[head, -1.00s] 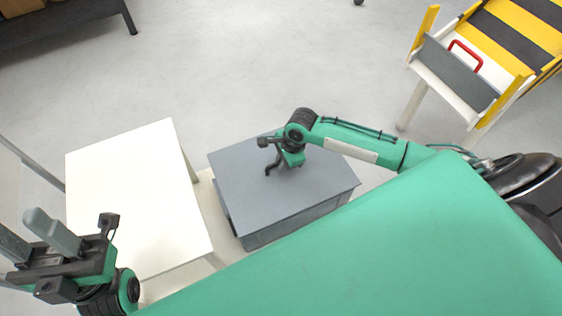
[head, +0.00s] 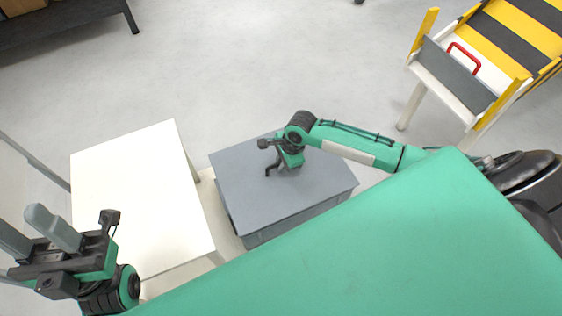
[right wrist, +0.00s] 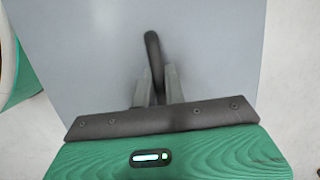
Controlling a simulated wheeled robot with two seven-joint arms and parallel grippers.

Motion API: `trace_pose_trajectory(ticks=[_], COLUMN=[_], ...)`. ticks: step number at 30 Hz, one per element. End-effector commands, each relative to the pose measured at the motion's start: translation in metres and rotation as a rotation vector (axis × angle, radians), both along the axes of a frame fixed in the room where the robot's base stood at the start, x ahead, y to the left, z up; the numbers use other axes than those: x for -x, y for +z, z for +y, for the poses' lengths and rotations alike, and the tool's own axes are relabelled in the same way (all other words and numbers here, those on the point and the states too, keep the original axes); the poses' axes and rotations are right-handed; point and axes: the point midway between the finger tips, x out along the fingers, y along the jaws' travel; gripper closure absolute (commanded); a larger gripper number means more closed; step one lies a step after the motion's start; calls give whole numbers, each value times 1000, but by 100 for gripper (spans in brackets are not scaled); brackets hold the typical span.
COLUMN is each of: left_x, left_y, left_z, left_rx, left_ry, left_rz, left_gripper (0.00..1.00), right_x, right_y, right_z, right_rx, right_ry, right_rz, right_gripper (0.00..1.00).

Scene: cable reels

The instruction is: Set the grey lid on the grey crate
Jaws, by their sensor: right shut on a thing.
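The grey lid (head: 300,195) lies flat over the top of the grey crate (head: 290,228), whose side shows below the lid's near edge. From above I cannot tell whether the lid is fully seated. My right gripper (head: 272,165) is over the lid's middle, shut on its dark handle. In the right wrist view the two fingers (right wrist: 158,88) close around the dark handle (right wrist: 153,50), with the lid's grey surface (right wrist: 215,60) behind. My left gripper (head: 55,230) is at the lower left beside the white table, with its two grey fingers apart and nothing between them.
A bare white table (head: 140,195) stands just left of the crate. A yellow and black striped stand (head: 500,45) with a red handle (head: 465,57) is at the upper right. A dark shelf (head: 70,30) is at the upper left. The floor beyond the crate is clear.

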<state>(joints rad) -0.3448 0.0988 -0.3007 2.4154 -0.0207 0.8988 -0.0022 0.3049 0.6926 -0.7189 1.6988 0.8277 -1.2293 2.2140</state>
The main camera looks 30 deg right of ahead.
Motion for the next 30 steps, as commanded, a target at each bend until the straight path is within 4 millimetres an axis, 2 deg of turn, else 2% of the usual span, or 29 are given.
trace_pose_trajectory(ticks=[30], left_x=[0], left_y=[9], left_z=[0], left_rx=[0], left_ry=[0], left_rz=[0], left_gripper=[59], right_x=[0], right_y=[-12], right_z=[0], right_rx=[-1], right_ry=[0], right_rz=[-1], right_gripper=[100])
